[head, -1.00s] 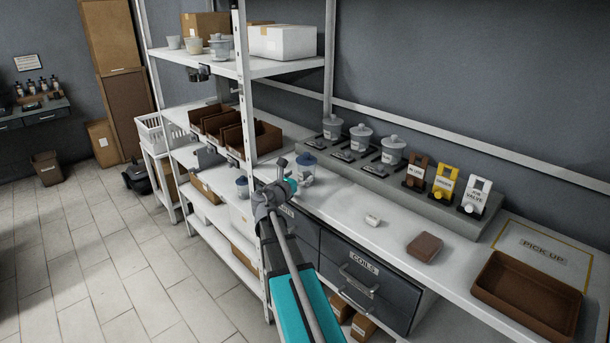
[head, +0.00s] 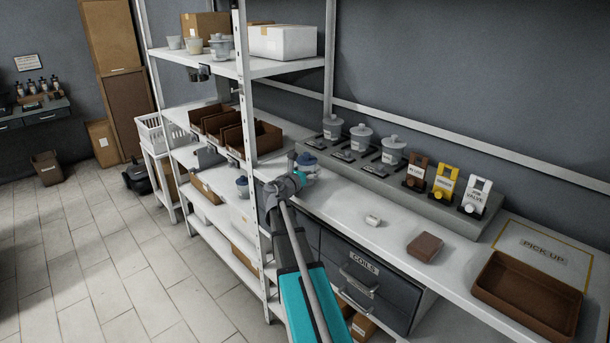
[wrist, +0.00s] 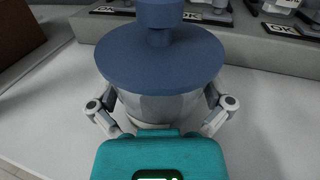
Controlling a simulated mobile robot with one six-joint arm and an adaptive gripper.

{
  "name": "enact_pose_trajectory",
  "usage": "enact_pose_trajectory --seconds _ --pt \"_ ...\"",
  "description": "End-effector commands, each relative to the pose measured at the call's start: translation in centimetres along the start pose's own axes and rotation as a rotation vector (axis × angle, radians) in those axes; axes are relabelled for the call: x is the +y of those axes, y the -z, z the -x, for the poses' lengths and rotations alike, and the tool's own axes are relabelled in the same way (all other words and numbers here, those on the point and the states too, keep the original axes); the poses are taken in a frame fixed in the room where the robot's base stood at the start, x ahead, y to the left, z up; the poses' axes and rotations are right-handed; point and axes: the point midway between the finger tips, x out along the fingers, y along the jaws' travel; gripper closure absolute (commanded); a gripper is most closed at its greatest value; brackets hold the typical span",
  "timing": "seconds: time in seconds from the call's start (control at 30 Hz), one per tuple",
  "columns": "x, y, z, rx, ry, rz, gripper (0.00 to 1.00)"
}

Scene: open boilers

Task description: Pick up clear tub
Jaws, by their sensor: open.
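A clear, greyish tub with a wide blue lid and knob stands upright on the white worktop, large in the wrist view (wrist: 160,62). In the head view its blue lid (head: 306,159) shows just behind my gripper (head: 297,180), which hides part of the tub. In the wrist view my gripper (wrist: 160,112) is open, with one finger on each side of the tub's body below the lid. I cannot tell whether the fingers touch it. Another blue-lidded tub (head: 242,187) stands on the shelf to the left.
Behind the tub, a grey riser (head: 400,185) holds several grey-lidded tubs and valve stands. A shelf post (head: 249,120) and brown bins (head: 255,140) are close on the left. A small white part (head: 373,220), a brown block (head: 425,246) and a brown tray (head: 528,295) lie to the right.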

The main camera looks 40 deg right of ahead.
Motion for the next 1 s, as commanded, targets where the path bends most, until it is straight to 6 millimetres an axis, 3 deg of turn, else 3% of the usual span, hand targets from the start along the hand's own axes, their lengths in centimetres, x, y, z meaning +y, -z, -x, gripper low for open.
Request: enact_pose_trajectory --seconds 0.5,0.83,1.0 --pt "-0.03 0.0 0.01 0.0 0.0 0.0 0.0" --pt "-0.02 0.0 0.02 0.0 0.0 0.0 0.61" --pt "-0.01 -0.01 0.02 0.0 0.0 0.0 0.64"
